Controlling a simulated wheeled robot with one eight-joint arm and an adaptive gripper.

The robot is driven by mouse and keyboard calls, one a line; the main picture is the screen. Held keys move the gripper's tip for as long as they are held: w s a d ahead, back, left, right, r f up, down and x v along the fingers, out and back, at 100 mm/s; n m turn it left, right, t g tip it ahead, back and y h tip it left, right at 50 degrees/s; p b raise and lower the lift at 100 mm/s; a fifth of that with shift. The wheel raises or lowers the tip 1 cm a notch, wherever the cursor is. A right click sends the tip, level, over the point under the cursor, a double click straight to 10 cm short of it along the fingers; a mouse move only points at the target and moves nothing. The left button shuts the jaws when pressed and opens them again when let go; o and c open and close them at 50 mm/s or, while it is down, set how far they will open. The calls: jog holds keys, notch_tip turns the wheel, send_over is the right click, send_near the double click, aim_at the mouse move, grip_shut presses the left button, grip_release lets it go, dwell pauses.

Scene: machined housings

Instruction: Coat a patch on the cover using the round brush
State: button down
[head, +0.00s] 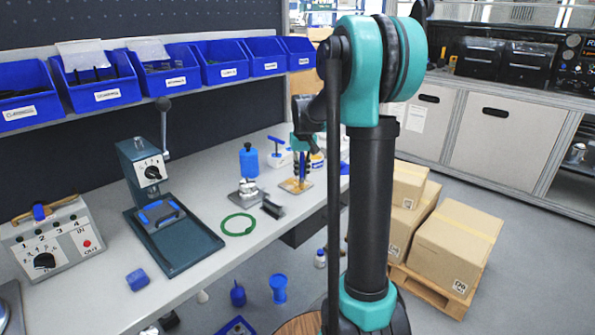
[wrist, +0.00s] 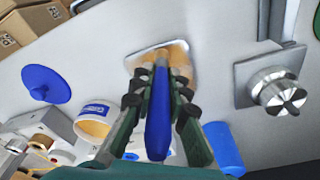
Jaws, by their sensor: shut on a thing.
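My gripper (wrist: 158,82) is shut on the round brush (wrist: 158,120), whose blue handle runs between the dark fingers. The brush's tan tip end points down at the cover (wrist: 139,56), a thin pale metal plate lying flat on the bench. A tan-brown patch (wrist: 180,54) shows on the cover around the tip. The tip seems to be at the plate, but I cannot tell whether it touches. In the head view, my gripper (head: 300,165) stands over the cover (head: 304,187) near the bench's far end, with the blue handle between its fingers.
A metal fitting with a knob (head: 247,193), a dark block (head: 272,208) and a green ring (head: 238,224) lie left of the cover. A blue bottle (head: 249,161) and a labelled tub (wrist: 92,129) stand close by. A press (head: 175,240) stands further left.

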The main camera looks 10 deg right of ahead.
jog(key=shift+s+a, duration=0.3)
jog(key=shift+a, duration=0.25)
jog(key=shift+w+a, duration=0.75)
jog(key=shift+w, duration=0.35)
jog(key=shift+w+a, duration=0.75)
jog(key=shift+w, duration=0.3)
jog(key=shift+w+a, duration=0.75)
jog(key=shift+w, duration=0.35)
jog(key=shift+r, duration=2.95)
notch_tip(320, 180, up, 3)
jog(key=shift+f, duration=0.15)
